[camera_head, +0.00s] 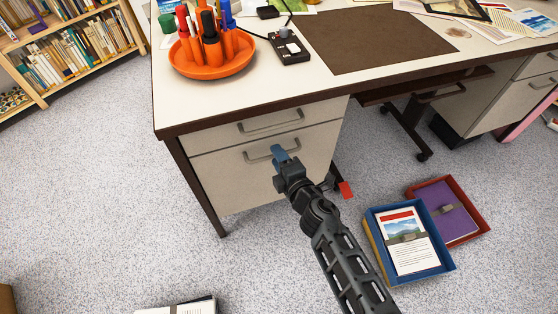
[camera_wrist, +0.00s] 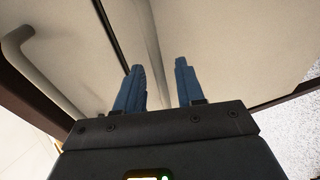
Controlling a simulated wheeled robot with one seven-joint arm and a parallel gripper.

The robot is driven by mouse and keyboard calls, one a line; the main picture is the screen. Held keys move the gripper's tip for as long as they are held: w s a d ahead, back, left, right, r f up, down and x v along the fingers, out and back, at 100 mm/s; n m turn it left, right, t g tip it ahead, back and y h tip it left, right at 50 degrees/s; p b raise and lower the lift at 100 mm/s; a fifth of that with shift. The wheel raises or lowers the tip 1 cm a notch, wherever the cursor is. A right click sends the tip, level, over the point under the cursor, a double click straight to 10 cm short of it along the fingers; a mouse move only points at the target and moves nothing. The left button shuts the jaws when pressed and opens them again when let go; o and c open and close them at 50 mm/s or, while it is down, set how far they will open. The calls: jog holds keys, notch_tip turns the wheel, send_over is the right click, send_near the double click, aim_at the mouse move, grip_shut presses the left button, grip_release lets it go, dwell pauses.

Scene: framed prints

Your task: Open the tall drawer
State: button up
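The tall drawer (camera_head: 235,185) is the lower of two drawers at the left end of the desk. It is closed, its grey front flush with the desk. Its bar handle (camera_head: 256,158) is partly hidden by my gripper (camera_head: 279,153) at the right end. In the wrist view, my gripper (camera_wrist: 161,80) has its two blue fingers apart. The tall drawer's handle (camera_wrist: 152,45) runs between them, with gaps at the sides; I cannot tell whether either finger touches it.
A shallow closed drawer with its own handle (camera_head: 272,123) lies just above. Blue (camera_head: 441,266) and red (camera_head: 481,222) trays sit on the floor to the right. An orange pen holder (camera_head: 212,66) stands on the desktop. The floor (camera_head: 120,200) left of the desk is clear.

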grip_shut()
dwell(0.4)
dwell(0.4)
